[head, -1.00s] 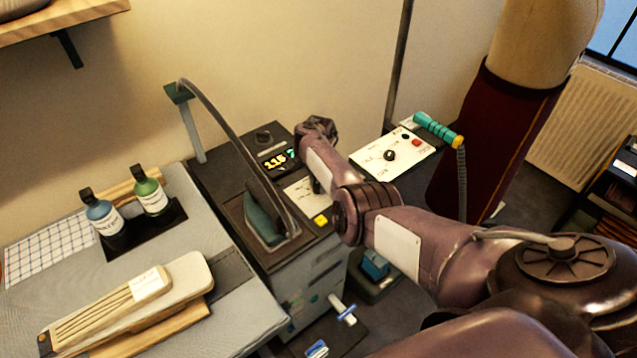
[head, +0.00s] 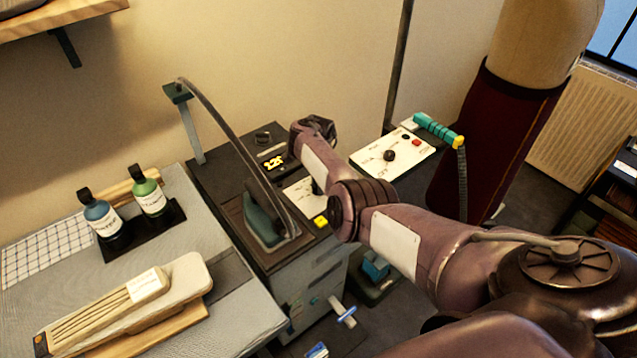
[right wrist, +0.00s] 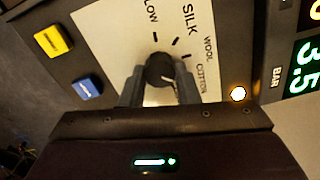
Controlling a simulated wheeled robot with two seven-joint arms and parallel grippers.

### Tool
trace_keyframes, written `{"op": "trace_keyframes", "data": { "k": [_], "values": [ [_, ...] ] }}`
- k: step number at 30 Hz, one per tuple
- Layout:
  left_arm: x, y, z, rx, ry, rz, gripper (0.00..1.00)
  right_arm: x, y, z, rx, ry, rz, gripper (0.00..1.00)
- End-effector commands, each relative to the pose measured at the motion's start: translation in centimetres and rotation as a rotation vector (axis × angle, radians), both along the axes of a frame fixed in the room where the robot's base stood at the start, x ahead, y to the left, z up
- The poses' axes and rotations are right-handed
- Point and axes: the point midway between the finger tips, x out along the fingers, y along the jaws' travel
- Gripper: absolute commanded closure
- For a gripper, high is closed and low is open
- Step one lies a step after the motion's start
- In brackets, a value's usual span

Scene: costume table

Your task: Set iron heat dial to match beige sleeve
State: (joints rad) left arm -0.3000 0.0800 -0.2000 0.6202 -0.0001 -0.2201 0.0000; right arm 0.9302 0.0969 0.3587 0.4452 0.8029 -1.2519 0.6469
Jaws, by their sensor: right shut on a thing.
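The heat dial (right wrist: 160,70) is a dark round knob on a white panel marked LOW, SILK, WOOL and COTTON in the right wrist view. My right gripper (right wrist: 160,82) is shut on the dial, one finger on each side. A short white mark shows on the knob; which label it points at is hard to tell. The iron (head: 263,225) rests on the dark station (head: 228,180). A beige sleeve (head: 185,280) with a pale label (head: 148,285) lies on the board at lower left. My left gripper is not in view.
A yellow-lit display (head: 274,161) reads roughly 125. A green readout (right wrist: 302,68) shows 3.5 BAR. Yellow (right wrist: 54,41) and blue (right wrist: 88,88) buttons sit near the dial. Two bottles (head: 103,220) stand on the ironing board. A second white control panel (head: 410,153) is to the right.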

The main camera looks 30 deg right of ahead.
Motion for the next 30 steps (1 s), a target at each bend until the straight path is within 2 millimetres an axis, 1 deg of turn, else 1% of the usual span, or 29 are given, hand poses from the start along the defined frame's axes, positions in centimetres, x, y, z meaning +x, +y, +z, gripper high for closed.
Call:
{"op": "trace_keyframes", "data": {
  "k": [3,4,8,9,16,19,30],
  "values": [
    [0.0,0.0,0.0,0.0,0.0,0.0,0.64,0.0,0.0,0.0,0.0,0.0,0.001,0.94],
    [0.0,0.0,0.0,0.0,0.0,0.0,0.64,0.0,0.0,0.0,0.0,0.0,0.001,0.69],
    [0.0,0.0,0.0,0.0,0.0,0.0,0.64,0.0,0.0,0.0,0.0,0.0,0.002,0.52],
    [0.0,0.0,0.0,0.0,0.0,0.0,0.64,0.0,0.0,0.0,0.0,0.0,0.002,0.5],
    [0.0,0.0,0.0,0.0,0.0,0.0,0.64,0.0,0.0,0.0,0.0,0.0,0.002,0.5],
    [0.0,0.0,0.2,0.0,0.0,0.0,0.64,0.0,0.0,0.6,-0.001,-0.001,0.001,0.5],
    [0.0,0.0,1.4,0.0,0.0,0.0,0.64,0.0,-0.1,6.5,-0.002,-0.002,0.002,0.5]
  ]
}}
